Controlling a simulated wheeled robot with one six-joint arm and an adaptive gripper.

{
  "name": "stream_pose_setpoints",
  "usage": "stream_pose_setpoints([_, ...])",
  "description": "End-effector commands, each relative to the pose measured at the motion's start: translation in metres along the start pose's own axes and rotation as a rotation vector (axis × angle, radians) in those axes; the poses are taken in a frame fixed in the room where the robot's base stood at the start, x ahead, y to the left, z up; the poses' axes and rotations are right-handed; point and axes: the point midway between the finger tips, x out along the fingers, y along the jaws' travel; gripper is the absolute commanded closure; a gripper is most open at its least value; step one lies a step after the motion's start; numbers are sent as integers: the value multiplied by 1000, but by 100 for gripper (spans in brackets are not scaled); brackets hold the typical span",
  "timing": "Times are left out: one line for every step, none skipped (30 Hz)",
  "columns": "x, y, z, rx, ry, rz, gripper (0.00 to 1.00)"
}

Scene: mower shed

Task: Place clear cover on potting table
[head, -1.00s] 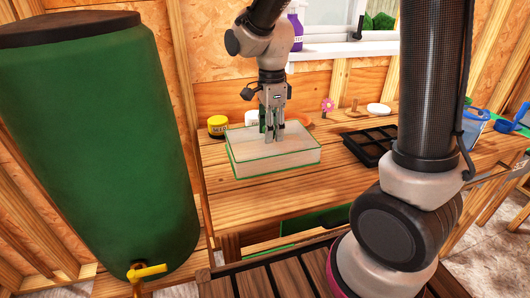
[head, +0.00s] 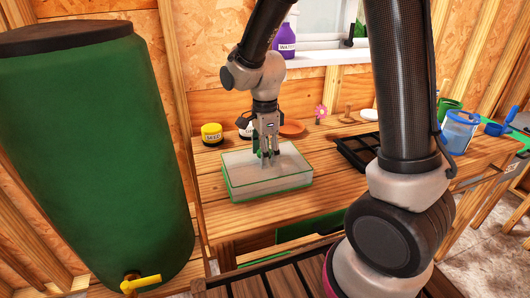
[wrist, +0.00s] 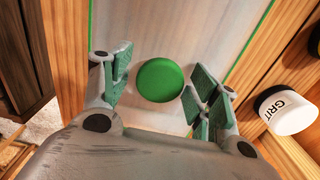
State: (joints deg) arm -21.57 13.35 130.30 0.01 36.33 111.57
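The clear cover (head: 246,187) is a low see-through box with green edges. It sits level on the left part of the wooden potting table (head: 215,218) and appears to rest on its top. A round green knob (wrist: 160,80) on the cover shows in the wrist view. My gripper (head: 267,157) is over the middle of the cover, pointing down. In the wrist view, my gripper's fingers (wrist: 155,95) stand apart on either side of the knob, with a clear gap at the left finger. The head view does not show the knob clearly behind the fingers.
A yellow seed jar (head: 211,133) and the white grit jar (wrist: 287,110) stand behind the cover. A green barrel (head: 90,160) stands left. Bare table lies in front of the cover.

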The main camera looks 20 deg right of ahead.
Motion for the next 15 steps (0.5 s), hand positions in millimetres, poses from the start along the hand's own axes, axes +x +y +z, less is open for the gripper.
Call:
stream_pose_setpoints([0,0,0,0,0,0,39])
stream_pose_setpoints([0,0,0,0,0,0,39])
stream_pose_setpoints([0,0,0,0,0,0,39])
stream_pose_setpoints([0,0,0,0,0,0,39])
stream_pose_setpoints([0,0,0,0,0,0,39])
stream_pose_setpoints([0,0,0,0,0,0,39])
stream_pose_setpoints([-1,0,0,0,0,0,39])
stream_pose_setpoints([-3,0,0,0,0,-1,39])
stream_pose_setpoints([-6,-1,0,0,-1,-2,39])
stream_pose_setpoints([-9,-1,0,0,-1,-3,39])
stream_pose_setpoints([-14,-1,0,0,-1,-3,39])
stream_pose_setpoints([-20,-1,0,0,-2,-5,39])
stream_pose_setpoints([-26,-1,0,0,-2,-5,39])
stream_pose_setpoints([-33,-1,0,0,-2,-5,39])
stream_pose_setpoints([-42,-1,0,0,-2,-6,39])
